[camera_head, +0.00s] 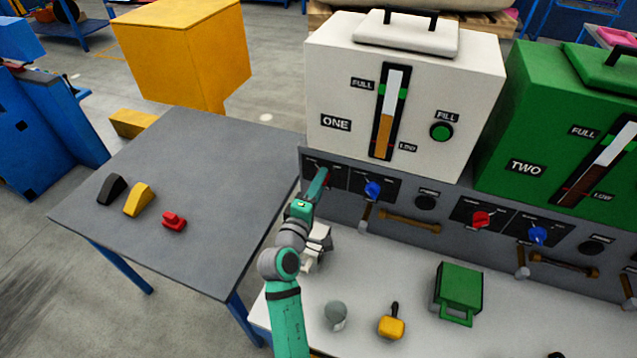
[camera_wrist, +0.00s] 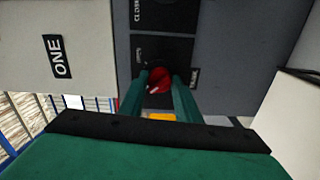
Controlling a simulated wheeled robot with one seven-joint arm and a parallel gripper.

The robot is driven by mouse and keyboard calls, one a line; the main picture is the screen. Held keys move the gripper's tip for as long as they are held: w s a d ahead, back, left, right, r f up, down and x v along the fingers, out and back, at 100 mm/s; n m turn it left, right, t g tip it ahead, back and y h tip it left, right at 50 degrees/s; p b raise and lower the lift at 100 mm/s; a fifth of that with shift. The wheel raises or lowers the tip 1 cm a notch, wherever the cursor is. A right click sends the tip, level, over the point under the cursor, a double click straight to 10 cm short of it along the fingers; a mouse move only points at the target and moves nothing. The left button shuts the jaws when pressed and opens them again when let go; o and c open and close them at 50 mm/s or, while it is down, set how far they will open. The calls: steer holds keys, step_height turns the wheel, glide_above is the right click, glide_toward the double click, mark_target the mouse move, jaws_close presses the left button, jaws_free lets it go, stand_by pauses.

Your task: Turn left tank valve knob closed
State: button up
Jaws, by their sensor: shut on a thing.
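The left tank valve knob is red and round, on a black plate under the white tank ONE (camera_head: 340,60). In the wrist view the red knob (camera_wrist: 158,75) sits between my two green fingers, with a pale mark at its lower left. My gripper (camera_wrist: 160,83) is shut on the knob, one finger on each side. In the head view my gripper (camera_head: 321,180) reaches the panel's left end and hides most of the knob. A label beginning "CLOSE" shows on the plate in the wrist view; the other labels are too small or dark to read.
A blue knob (camera_head: 373,190) is just right of my gripper. A second red knob (camera_head: 480,219) and blue knob (camera_head: 538,235) are under the green tank TWO (camera_head: 535,140). A grey cup (camera_head: 335,315), yellow object (camera_head: 391,327) and green box (camera_head: 460,287) stand on the white bench.

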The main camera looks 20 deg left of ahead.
steer(key=shift+n, duration=0.6)
steer(key=o, duration=1.1)
steer(key=shift+c, duration=0.2)
steer(key=s, duration=1.1)
steer(key=shift+a, duration=0.2)
steer(key=shift+w, duration=0.2)
